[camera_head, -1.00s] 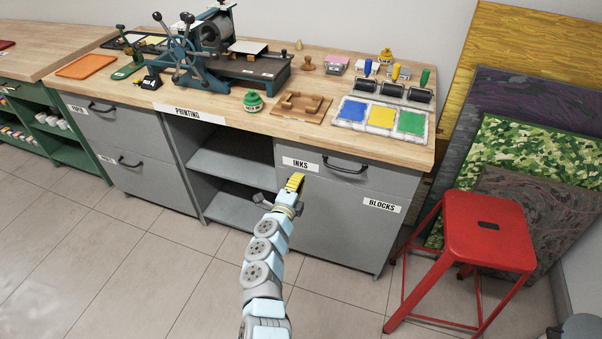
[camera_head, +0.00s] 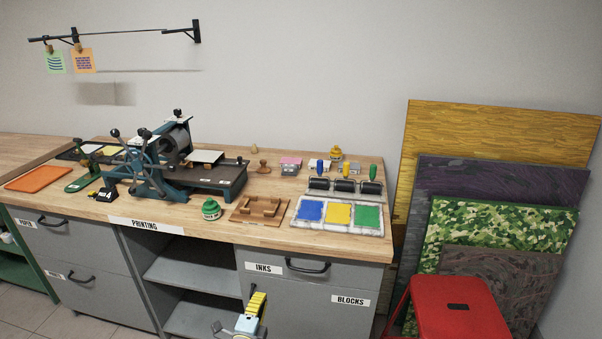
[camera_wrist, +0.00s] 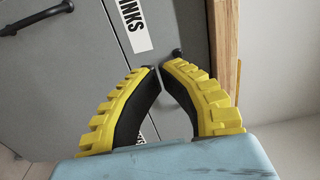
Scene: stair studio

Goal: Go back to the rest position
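My gripper (camera_head: 256,298) shows at the bottom of the head view, in front of the grey cabinet (camera_head: 290,312) below the INKS label. In the wrist view its two yellow, black-padded fingers (camera_wrist: 160,68) come together at the tips, so it is shut. Nothing is seen held between them. The INKS drawer front (camera_wrist: 85,50) is behind the fingertips in the wrist view, and the drawer looks closed. Most of my arm is out of the head view.
The wooden worktop (camera_head: 225,225) carries a printing press (camera_head: 165,160), ink pads (camera_head: 338,213), rollers (camera_head: 344,188) and a green jar (camera_head: 211,209). A red stool (camera_head: 455,310) stands at the lower right, before leaning panels (camera_head: 495,225). Open shelves (camera_head: 195,275) are left of the INKS drawer.

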